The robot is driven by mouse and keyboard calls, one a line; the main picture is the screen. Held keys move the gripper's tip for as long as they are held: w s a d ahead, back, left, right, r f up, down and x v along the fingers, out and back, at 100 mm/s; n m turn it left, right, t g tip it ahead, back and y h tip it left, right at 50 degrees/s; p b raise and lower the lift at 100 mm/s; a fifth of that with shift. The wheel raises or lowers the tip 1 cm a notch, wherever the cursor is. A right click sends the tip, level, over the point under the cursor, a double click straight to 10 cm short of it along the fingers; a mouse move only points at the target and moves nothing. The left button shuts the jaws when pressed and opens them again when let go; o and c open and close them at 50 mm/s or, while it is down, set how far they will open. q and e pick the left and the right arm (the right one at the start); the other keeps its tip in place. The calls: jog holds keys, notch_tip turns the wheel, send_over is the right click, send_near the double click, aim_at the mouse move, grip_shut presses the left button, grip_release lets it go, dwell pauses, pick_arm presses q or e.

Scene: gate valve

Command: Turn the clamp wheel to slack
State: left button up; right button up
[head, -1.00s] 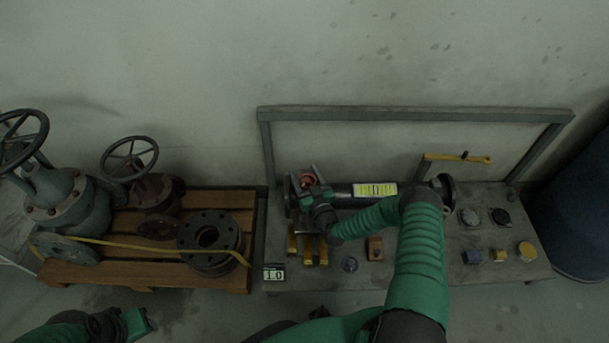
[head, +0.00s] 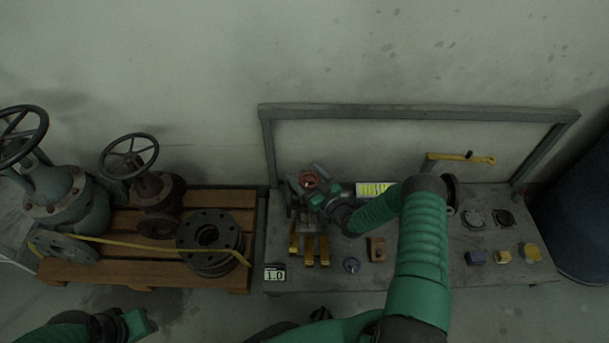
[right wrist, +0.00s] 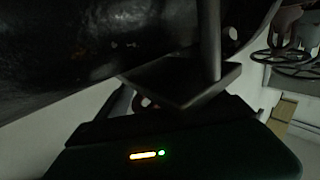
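The clamp wheel appears to be the small red-orange ring (head: 309,179) at the left end of the dark pipe on the bench. My right gripper (head: 305,178) is at this wheel, its dark fingers spread to either side of it. I cannot tell whether they touch it. In the right wrist view a dark finger plate and a grey post stand close to a dark, worn metal surface (right wrist: 80,45); the wheel cannot be made out there. My left gripper (head: 138,322) is low at the left, away from the bench, its fingers not clear.
The bench (head: 410,272) carries yellow blocks (head: 309,250), a wooden block (head: 376,249), a yellow-handled lever (head: 460,158) and several small parts at right. A grey frame (head: 420,112) stands behind. A pallet (head: 150,276) with valves is left; a dark blue drum (head: 575,225) is right.

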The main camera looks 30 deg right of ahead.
jog(key=shift+s, duration=0.1)
jog(key=shift+s+r+p, duration=0.1)
jog(key=shift+s+p, duration=0.25)
jog(key=shift+s, duration=0.05)
jog(key=s+p, duration=0.2)
jog(key=s, duration=0.3)
jog(key=s+d+p, duration=0.1)
jog(key=s+p, duration=0.1)
jog(key=s, duration=0.3)
jog(key=s+p, duration=0.2)
jog(key=s, duration=0.3)
jog(key=shift+s+d, duration=0.15)
jog(key=shift+s, duration=0.25)
